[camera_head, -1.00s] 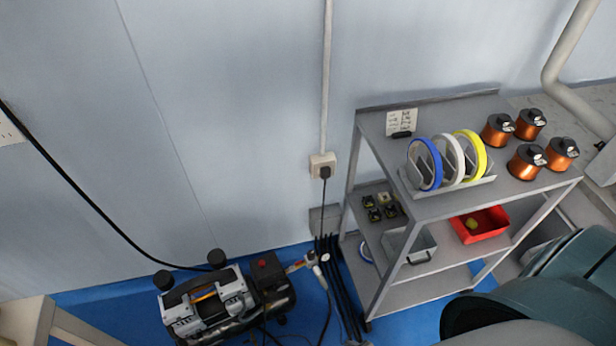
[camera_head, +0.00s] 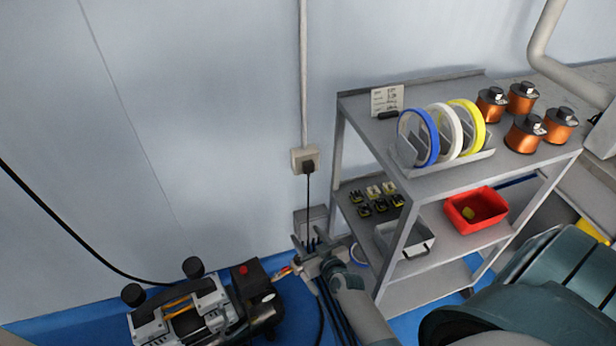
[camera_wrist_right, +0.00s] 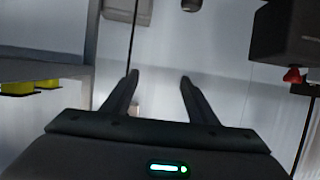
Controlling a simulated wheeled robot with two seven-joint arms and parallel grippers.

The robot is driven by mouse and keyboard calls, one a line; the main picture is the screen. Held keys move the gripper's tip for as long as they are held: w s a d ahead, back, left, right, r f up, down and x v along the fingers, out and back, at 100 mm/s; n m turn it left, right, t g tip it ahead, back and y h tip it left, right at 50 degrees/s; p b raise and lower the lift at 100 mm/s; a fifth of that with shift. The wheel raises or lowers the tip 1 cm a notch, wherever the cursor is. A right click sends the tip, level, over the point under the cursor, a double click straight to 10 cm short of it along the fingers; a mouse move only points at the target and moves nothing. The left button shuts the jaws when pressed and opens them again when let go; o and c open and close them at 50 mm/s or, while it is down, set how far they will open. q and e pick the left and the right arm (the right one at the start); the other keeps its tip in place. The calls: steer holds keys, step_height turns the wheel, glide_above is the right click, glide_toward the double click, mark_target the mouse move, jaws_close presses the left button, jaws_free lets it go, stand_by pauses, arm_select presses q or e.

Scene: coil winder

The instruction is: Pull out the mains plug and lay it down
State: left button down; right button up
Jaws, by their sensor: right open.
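The dark mains plug (camera_head: 308,167) sits in the pale wall socket (camera_head: 299,157) left of the shelf trolley. Its black cord (camera_head: 308,205) hangs straight down from it. My right gripper (camera_head: 311,240) is below the plug, in front of the lower part of the cord, with its jaws open and empty. In the right wrist view the open fingers (camera_wrist_right: 158,82) show, and a thin dark cord (camera_wrist_right: 132,45) runs down close to the left fingertip. I cannot tell whether they touch. My left gripper is not in view.
A grey trolley (camera_head: 425,185) with tape rolls, copper coils and a red bin (camera_head: 476,209) stands right of the cord. A compressor (camera_head: 195,310) stands on the blue floor at the lower left. The wall left of the socket is clear.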

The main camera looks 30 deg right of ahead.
mark_target(310, 170)
arm_select(q)
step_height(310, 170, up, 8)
steer(key=b, duration=0.4)
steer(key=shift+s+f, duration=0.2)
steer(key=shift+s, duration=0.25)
arm_select(e)
steer(key=w+d+r+m+t+h, duration=0.1)
steer(key=w+d+r+t+h, duration=0.2)
steer(key=d+r, duration=0.4)
step_height(310, 170, up, 6)
steer(key=shift+w+d+f+m, duration=0.15)
steer(key=shift+w+m, duration=0.15)
steer(key=shift+w, duration=0.2)
steer(key=shift+w, duration=0.15)
steer(key=b+x, duration=0.1)
steer(key=x, duration=0.6)
steer(key=shift+b, duration=0.4)
steer(key=shift+x, duration=0.75)
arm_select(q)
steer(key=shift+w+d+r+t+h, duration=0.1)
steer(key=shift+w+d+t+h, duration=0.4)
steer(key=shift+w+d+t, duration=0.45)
arm_select(e)
steer(key=shift+w, duration=0.15)
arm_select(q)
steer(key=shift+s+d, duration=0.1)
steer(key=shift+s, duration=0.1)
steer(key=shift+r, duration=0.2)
